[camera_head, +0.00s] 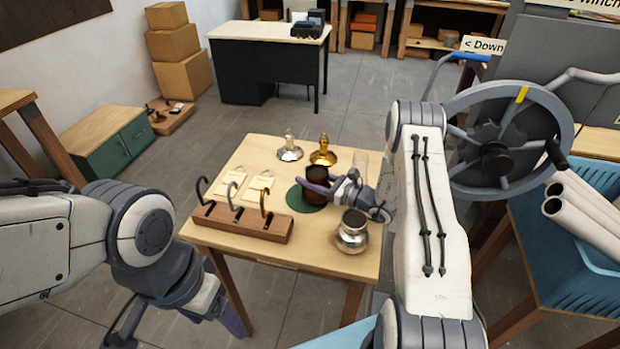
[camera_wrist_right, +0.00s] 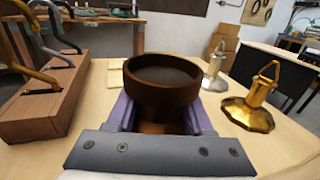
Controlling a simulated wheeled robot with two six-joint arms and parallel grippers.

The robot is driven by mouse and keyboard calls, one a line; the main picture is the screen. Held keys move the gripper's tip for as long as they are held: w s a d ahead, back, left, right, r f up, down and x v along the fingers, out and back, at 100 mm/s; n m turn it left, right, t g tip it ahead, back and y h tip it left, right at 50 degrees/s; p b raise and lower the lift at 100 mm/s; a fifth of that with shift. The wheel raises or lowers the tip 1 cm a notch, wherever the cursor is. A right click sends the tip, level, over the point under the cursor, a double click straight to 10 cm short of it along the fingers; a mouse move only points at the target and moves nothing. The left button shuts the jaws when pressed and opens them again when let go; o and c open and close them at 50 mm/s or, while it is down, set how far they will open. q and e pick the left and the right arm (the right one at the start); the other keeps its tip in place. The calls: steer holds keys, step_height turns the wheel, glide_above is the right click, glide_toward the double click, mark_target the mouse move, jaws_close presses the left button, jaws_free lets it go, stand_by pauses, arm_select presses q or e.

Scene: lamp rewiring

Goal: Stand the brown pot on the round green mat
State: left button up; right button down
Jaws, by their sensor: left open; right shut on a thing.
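The brown pot (camera_head: 317,172) is upright, at the round green mat (camera_head: 296,197) on the small wooden table. It also shows in the right wrist view (camera_wrist_right: 163,95), between the purple fingers. My right gripper (camera_head: 318,186) is shut on the pot from the right side. The pot overlaps the mat in the head view, and the mat's left and front parts show. Pot and gripper hide the rest, and I cannot tell whether the pot's base touches the mat. My left gripper (camera_head: 232,318) is open and empty, low in front of the table and away from the pot.
A wooden rack with hooks (camera_head: 240,222) stands left of the mat. A silver lamp base (camera_head: 290,151) and a brass one (camera_head: 323,153) stand behind it. A round silver pot (camera_head: 352,232) stands at the front right, and pale tags (camera_head: 258,187) lie near the rack.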

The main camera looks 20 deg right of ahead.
steer(key=shift+f, duration=0.5)
steer(key=shift+f, duration=0.1)
steer(key=shift+c, duration=1.4)
jaws_free()
steer(key=shift+f, duration=0.1)
steer(key=b+v, duration=0.3)
steer(key=v, duration=0.8)
steer(key=shift+d, duration=0.15)
steer(key=shift+s+d, duration=0.25)
steer(key=shift+s, duration=0.2)
